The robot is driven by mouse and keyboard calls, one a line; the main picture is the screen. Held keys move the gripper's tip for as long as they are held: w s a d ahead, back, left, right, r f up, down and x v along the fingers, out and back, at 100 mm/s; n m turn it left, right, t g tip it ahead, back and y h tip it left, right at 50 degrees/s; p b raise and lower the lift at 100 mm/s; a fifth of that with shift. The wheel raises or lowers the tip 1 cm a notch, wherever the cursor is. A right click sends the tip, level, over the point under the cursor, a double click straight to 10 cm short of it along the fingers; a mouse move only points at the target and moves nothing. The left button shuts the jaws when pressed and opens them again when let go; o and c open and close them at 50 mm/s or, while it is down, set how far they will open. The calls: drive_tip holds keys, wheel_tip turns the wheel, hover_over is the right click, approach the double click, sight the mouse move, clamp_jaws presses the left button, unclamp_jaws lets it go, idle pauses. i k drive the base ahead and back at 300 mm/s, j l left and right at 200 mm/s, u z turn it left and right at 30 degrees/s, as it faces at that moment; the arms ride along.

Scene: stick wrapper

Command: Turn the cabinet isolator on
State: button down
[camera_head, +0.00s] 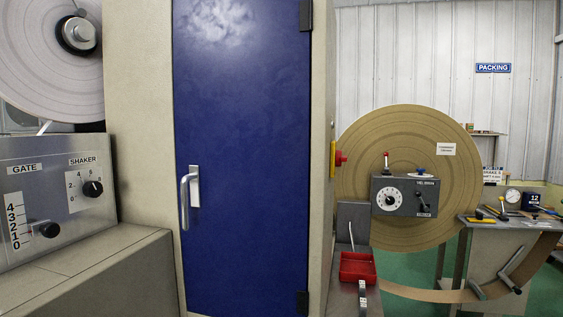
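A tall cabinet with a shut blue door (245,150) stands in the middle of the view. A pale handle (188,195) is on the left side of the door. A red knob on a yellow plate (338,158) sticks out from the cabinet's right side, seen nearly edge-on. It looks like the isolator, but its on or off position cannot be told from here. My gripper is not in view.
A grey panel (50,190) with gate and shaker controls stands at the left, below a large reel (45,60). At the right are a brown roll (410,130), a grey control box (405,196), a red tray (357,268) and a cluttered bench (510,225). Green floor shows between them.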

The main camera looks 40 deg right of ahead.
sight(340, 157)
drive_tip(key=i+l+u, duration=0.2)
drive_tip(key=l+u, duration=0.3)
drive_tip(key=l, duration=0.45)
drive_tip(key=l+u, duration=0.5)
drive_tip(key=l, duration=0.5)
